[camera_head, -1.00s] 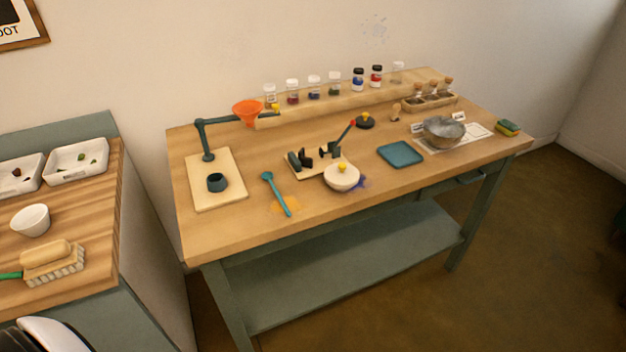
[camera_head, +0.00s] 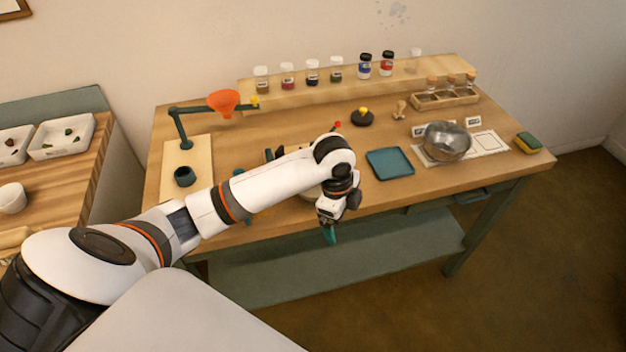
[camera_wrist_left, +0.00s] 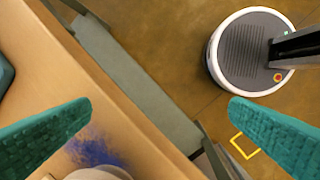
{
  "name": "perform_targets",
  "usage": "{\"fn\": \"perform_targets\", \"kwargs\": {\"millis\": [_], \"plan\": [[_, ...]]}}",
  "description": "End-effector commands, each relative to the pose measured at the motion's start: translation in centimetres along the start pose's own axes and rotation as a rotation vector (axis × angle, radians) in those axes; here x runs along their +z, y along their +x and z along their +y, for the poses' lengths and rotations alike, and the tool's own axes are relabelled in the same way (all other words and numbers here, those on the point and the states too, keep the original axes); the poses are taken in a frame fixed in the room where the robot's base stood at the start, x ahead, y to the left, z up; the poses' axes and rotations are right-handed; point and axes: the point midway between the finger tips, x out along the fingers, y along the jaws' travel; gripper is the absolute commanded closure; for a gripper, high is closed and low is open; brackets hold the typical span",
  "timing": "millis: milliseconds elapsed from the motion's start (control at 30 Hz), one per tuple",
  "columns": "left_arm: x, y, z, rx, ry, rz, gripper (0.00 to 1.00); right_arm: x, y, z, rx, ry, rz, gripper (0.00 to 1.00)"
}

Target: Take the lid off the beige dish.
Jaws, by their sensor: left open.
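The beige dish (camera_wrist_left: 98,173) shows only as a pale rounded edge at the bottom of the left wrist view, beside a blue stain on the table. In the head view my left arm covers most of the dish, and its lid with the yellow knob is hidden. My left gripper (camera_head: 329,234) points down near the table's front edge, close to the dish. In the left wrist view its teal fingers (camera_wrist_left: 160,106) are spread wide with nothing between them. My right gripper is not in view.
A teal tray (camera_head: 390,163) lies right of my left gripper. A metal bowl (camera_head: 446,141) stands farther right on a printed sheet. A funnel stand (camera_head: 180,130) is at the left. Jars line the back shelf (camera_head: 330,92).

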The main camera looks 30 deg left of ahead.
Motion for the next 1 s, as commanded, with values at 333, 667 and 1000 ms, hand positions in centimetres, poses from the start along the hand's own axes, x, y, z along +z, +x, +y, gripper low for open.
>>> {"fn": "perform_targets", "kwargs": {"millis": [333, 667, 1000], "plan": [[-7.2, -11.3, 6.6, -0.088, 0.272, 0.100, 0.00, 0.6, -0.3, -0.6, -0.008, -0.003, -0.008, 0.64], [-9.3, -12.1, 7.0, -0.124, 0.328, 0.097, 0.00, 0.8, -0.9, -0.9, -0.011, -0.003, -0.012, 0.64], [-9.7, -7.7, 6.7, -0.118, 0.328, 0.097, 0.00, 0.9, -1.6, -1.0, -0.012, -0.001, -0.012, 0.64]]}}
